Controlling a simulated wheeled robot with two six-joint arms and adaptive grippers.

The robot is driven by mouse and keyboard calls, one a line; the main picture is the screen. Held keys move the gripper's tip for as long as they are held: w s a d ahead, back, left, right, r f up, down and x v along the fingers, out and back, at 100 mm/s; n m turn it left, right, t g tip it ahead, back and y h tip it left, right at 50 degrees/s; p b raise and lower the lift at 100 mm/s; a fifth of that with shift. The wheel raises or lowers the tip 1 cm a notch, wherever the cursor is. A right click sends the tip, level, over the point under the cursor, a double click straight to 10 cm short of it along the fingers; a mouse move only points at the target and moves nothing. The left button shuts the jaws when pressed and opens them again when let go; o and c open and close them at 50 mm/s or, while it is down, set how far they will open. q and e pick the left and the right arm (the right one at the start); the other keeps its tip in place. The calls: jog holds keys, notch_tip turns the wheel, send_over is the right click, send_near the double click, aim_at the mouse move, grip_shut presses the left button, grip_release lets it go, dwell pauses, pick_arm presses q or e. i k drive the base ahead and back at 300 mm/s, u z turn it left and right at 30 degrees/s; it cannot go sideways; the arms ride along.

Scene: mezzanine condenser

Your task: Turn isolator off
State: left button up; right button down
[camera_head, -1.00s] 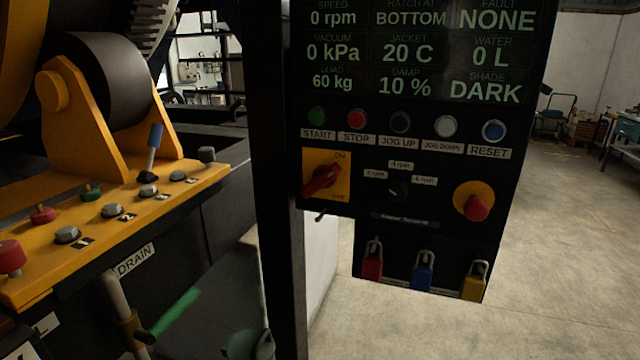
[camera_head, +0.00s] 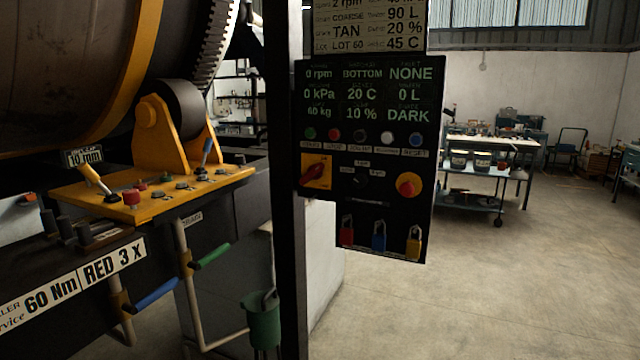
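The isolator (camera_head: 316,171) is a red rotary handle on a yellow square plate at the left of the black control panel (camera_head: 400,222). Its handle lies slanted, with the right end higher than the left; the ON and OFF lettering is too small to read now. Neither of my grippers is in view.
A black post (camera_head: 287,200) stands just left of the panel. Red, blue and yellow padlocks (camera_head: 379,240) hang below it. The yellow valve bench (camera_head: 165,200) and drum (camera_head: 60,60) fill the left. A workbench cart (camera_head: 480,165) stands behind right; the floor (camera_head: 500,290) there is clear.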

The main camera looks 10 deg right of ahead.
aim_at(315, 171)
jog(key=z, duration=0.7)
jog(key=i, duration=0.5)
jog(key=z, duration=0.4)
